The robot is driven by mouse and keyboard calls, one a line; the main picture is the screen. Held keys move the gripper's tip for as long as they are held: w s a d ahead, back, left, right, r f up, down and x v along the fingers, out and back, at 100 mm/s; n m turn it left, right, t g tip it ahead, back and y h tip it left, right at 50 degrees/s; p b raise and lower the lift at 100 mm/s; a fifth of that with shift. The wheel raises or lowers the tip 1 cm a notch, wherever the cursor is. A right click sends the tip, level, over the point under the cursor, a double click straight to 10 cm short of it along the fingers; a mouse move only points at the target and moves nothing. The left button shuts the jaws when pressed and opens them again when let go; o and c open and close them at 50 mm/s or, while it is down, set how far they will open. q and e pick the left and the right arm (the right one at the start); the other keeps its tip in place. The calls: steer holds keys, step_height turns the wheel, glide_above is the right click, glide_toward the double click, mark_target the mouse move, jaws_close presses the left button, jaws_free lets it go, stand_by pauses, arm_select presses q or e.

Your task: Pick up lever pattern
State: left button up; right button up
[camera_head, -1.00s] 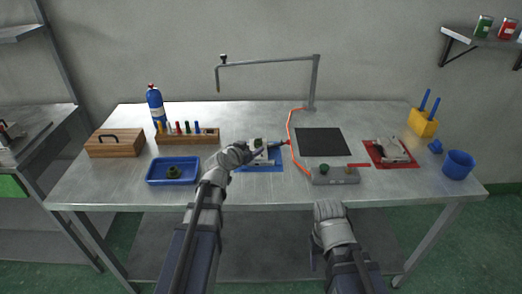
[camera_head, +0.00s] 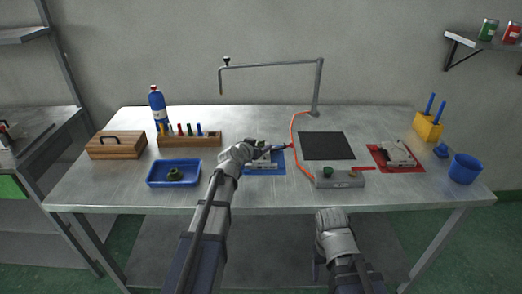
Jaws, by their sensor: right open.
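A small dark green piece (camera_head: 175,174) lies in the blue tray (camera_head: 153,181) at the front left of the table; I cannot tell whether it is the lever pattern. My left gripper (camera_head: 272,149) is over the blue mat (camera_head: 266,170), among pale grey parts (camera_head: 263,158). A blue and red tip at the end of an orange cord is beside it; whether the jaws are open, or grip anything, is too small to tell. My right gripper (camera_head: 332,213) is open and empty in front of the table's front edge, away from the objects.
A grey control box (camera_head: 339,182) with knobs sits at the front, joined to the orange cord (camera_head: 293,128). A metal arm stand (camera_head: 317,85) rises at the back. A black mat (camera_head: 326,146), a red mat (camera_head: 411,168) with grey metal parts and a blue cup (camera_head: 464,168) are right.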

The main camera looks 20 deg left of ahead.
arm_select(q)
jaws_close()
stand_by(0.4)
steer(key=shift+r, duration=0.1)
step_height(320, 180, up, 10)
steer(key=p, duration=1)
